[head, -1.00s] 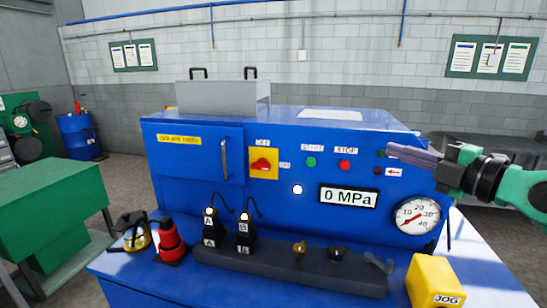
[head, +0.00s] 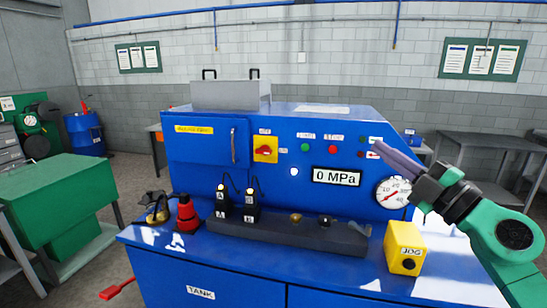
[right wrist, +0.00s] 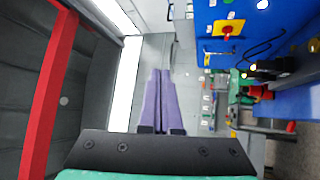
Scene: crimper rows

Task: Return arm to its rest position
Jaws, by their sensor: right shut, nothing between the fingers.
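My right gripper (head: 396,158) is at the right of the head view, in front of the blue machine's (head: 215,150) upper right panel. Its purple fingers are closed together with nothing between them; they also show in the right wrist view (right wrist: 159,85). The fingers overlap the panel near the gauge (head: 393,192) in the picture; no contact is evident. My green right arm comes in from the lower right. My left gripper is in neither current view.
A yellow JOG box (head: 405,240) stands on the blue bench below my arm. A dark block (head: 290,232) with fittings and two black units lies along the bench. A red bottle-like item (head: 187,214) stands left. A green cabinet (head: 70,190) is farther left; a grey table (head: 485,150) is behind right.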

